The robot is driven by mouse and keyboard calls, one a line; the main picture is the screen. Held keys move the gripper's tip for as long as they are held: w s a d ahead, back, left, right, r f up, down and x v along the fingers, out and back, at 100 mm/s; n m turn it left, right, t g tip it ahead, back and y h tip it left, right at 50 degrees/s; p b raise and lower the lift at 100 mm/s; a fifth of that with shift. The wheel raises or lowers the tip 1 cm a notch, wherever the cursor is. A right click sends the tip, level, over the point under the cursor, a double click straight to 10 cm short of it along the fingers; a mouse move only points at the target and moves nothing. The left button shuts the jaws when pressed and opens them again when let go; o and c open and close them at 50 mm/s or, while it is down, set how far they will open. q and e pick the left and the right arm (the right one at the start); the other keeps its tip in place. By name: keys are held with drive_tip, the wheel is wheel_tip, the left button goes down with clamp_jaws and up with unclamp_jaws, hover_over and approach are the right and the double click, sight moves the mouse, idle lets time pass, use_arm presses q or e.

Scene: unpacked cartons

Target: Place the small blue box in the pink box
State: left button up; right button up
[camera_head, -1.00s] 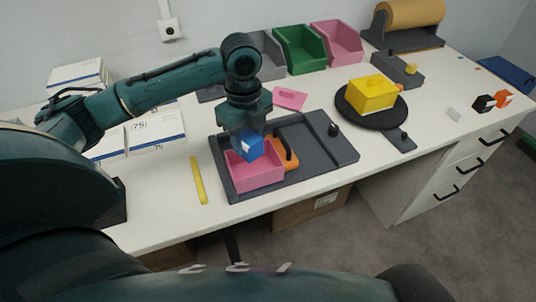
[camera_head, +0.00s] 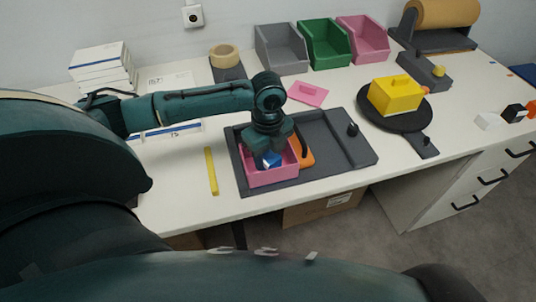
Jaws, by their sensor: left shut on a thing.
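The pink box (camera_head: 273,177) is an open box on the left part of a dark grey tray (camera_head: 338,163). My left gripper (camera_head: 268,152) points down into it from above. It is shut on the small blue box (camera_head: 272,160), which shows between the fingers, inside the pink box's outline and around its rim height. Whether the blue box touches the floor of the pink box is hidden. My right gripper is not in view.
An orange item (camera_head: 303,153) with a dark handle stands right beside the pink box. A yellow bar (camera_head: 211,171) lies left of the tray. Grey, green and pink bins line the back.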

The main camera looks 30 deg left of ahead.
use_arm(q)
drive_tip(key=shift+f, duration=0.1)
drive_tip(key=o, duration=0.9)
drive_tip(key=shift+o, duration=0.2)
